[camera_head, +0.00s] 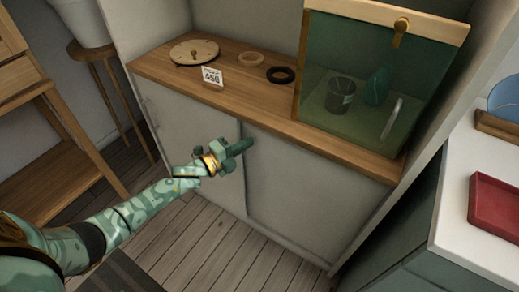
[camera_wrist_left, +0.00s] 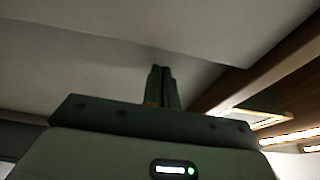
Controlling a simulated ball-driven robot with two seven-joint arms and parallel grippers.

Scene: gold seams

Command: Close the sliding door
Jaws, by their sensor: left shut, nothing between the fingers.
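A low cabinet under a wooden counter (camera_head: 220,92) has two pale front panels, a left one (camera_head: 190,133) and a right one (camera_head: 305,195). They meet at an upright seam, and no gap shows there. My left gripper (camera_head: 250,143) is shut and empty, in front of the cabinet near the top of this seam. In the left wrist view its closed fingertips (camera_wrist_left: 161,70) point at a pale panel surface (camera_wrist_left: 90,60); I cannot tell whether they touch it. My arm and gripper hide part of the left panel. My right gripper is not in view.
On the counter stand a green glass case (camera_head: 345,72) with a gold latch, a number card (camera_head: 212,76), a round disc (camera_head: 194,52) and two rings. A wooden stand (camera_head: 50,150) is at left, a white worktop (camera_head: 455,228) with a red tray (camera_head: 497,208) at right.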

